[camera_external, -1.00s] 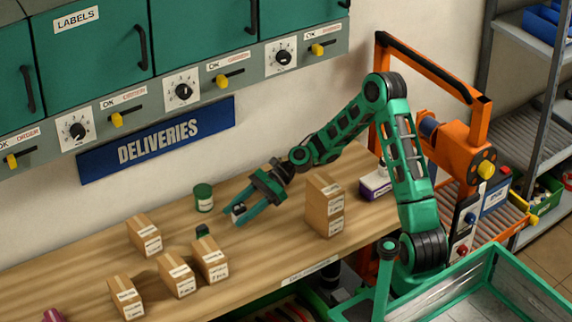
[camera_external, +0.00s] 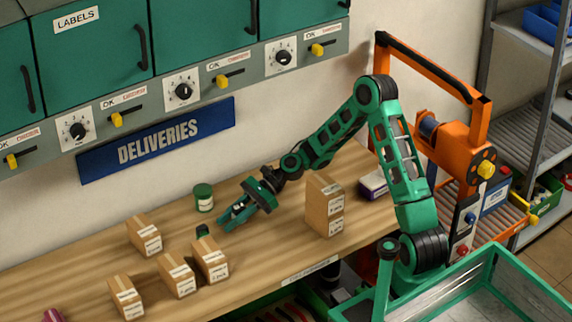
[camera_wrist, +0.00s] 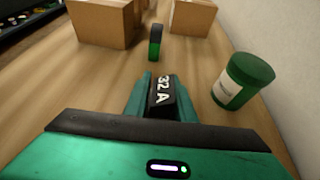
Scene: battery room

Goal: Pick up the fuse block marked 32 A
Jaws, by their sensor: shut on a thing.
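The fuse block (camera_wrist: 162,98), dark with white "32 A" lettering on its face, sits between my fingers in the wrist view. My gripper (camera_wrist: 160,88) is shut on it, with a green finger on each side. In the external view my gripper (camera_external: 231,217) is low over the wooden bench, and its fingers hide most of the block. I cannot tell whether the block touches the bench or is just clear of it.
A green lidded jar (camera_external: 203,198) stands close to my gripper, near the wall. A small dark green item (camera_external: 202,231) and several cardboard boxes (camera_external: 210,260) stand to the left and front.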

